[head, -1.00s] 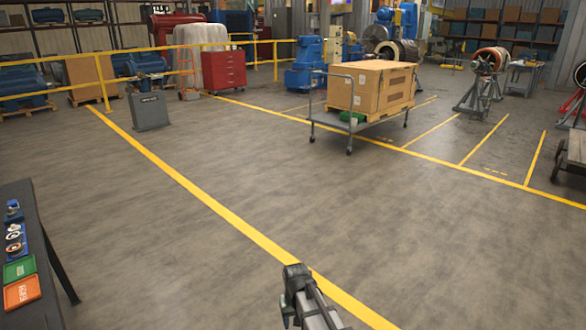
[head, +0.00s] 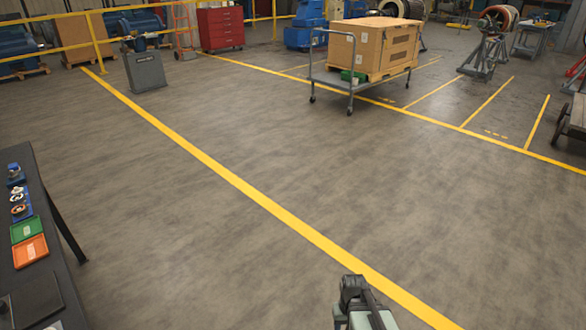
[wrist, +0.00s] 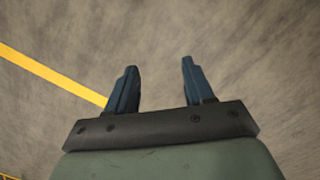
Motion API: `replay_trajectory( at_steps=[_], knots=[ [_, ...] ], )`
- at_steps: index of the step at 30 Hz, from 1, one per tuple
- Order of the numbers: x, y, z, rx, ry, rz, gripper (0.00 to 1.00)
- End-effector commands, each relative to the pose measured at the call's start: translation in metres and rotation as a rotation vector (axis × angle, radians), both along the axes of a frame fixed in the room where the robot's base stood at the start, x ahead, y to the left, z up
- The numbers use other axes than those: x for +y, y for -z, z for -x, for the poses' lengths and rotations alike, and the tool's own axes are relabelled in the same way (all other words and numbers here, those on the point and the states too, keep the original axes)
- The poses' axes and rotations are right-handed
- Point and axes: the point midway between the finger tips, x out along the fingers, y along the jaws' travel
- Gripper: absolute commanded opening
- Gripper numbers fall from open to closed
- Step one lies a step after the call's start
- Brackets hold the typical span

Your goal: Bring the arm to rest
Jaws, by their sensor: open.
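In the wrist view my gripper (wrist: 158,88) has its two dark blue fingers apart, with nothing between them. Bare grey floor (wrist: 240,60) lies beyond the fingertips, with a yellow line (wrist: 50,75) at the left. In the head view part of my arm (head: 362,305) shows at the bottom edge, right of centre, over the floor. The fingers are not visible in the head view.
A dark table (head: 40,240) at the left holds an orange tray (head: 30,250), a green tray (head: 25,229) and small parts. A cart (head: 330,80) carrying a wooden crate (head: 372,48) stands at the back. The middle floor is clear.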

Motion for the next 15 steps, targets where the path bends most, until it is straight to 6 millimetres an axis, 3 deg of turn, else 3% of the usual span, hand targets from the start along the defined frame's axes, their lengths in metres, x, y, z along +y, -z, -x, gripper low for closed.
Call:
replay_trajectory(
  at_steps=[6,15],
  knots=[
    [0.000,0.046,0.052,0.112,0.001,0.000,0.52],
    [0.000,0.099,0.132,0.268,0.002,0.000,0.52]
  ],
)
